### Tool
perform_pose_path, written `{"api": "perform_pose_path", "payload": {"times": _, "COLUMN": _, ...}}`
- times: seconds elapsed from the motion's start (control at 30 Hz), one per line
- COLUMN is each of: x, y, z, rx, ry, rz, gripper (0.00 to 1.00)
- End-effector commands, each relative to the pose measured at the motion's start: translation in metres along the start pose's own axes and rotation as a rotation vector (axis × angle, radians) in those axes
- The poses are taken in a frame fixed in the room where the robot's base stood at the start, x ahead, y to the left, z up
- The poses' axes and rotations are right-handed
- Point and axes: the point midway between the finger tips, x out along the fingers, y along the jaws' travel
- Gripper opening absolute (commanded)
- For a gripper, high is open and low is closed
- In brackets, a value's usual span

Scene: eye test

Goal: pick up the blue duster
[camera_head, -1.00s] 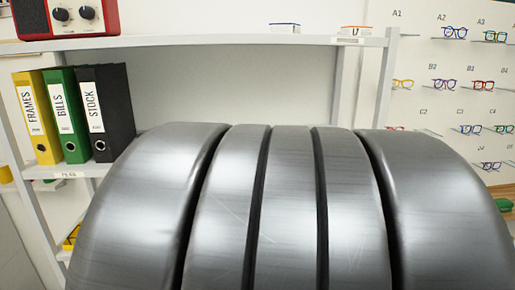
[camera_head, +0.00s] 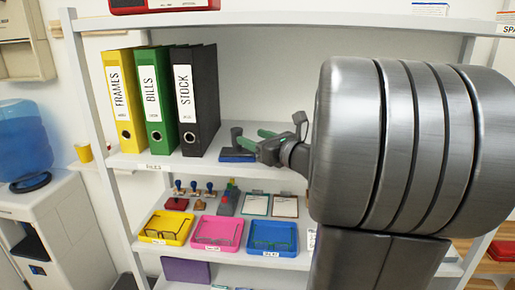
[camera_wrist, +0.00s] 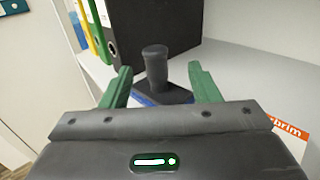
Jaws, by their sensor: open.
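The blue duster (camera_head: 237,156) lies on the shelf board with the binders, just right of the black binder. It has a flat base with a blue lower edge and an upright dark grey handle. In the wrist view the duster (camera_wrist: 156,68) stands ahead, with its handle in line with the gap between my fingers. My gripper (camera_head: 254,138) is open, with its green fingers reaching in from the right close to the duster. In the wrist view the fingers of my gripper (camera_wrist: 160,72) show one on each side of it, with gaps to the handle. Contact with the base cannot be told.
The black STOCK binder (camera_head: 197,100) stands close to the duster's left, beside green (camera_head: 156,98) and yellow (camera_head: 121,98) binders. An orange-and-white box (camera_wrist: 288,133) is at the right in the wrist view. The board below holds yellow, pink and blue trays. A water cooler (camera_head: 40,200) stands left.

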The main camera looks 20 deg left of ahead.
Motion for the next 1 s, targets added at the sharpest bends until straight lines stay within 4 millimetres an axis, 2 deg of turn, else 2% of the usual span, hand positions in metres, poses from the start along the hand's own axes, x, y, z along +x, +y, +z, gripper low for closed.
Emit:
{"api": "perform_pose_path", "payload": {"times": 0.1, "x": 0.015, "y": 0.001, "z": 0.0, "rx": 0.0, "ry": 0.001, "rz": 0.002, "gripper": 0.56}}
{"api": "perform_pose_path", "payload": {"times": 0.33, "x": 0.03, "y": 0.002, "z": 0.001, "rx": 0.0, "ry": 0.002, "rz": 0.002, "gripper": 0.56}}
{"api": "perform_pose_path", "payload": {"times": 0.6, "x": 0.066, "y": 0.006, "z": 0.0, "rx": 0.0, "ry": 0.002, "rz": 0.001, "gripper": 0.56}}
{"api": "perform_pose_path", "payload": {"times": 0.9, "x": 0.072, "y": 0.006, "z": -0.001, "rx": -0.002, "ry": 0.001, "rz": -0.001, "gripper": 0.56}}
{"api": "perform_pose_path", "payload": {"times": 0.93, "x": 0.072, "y": 0.006, "z": -0.001, "rx": -0.002, "ry": 0.001, "rz": -0.001, "gripper": 0.54}}
{"api": "perform_pose_path", "payload": {"times": 1.0, "x": 0.072, "y": 0.006, "z": -0.001, "rx": -0.002, "ry": 0.001, "rz": -0.001, "gripper": 0.4}}
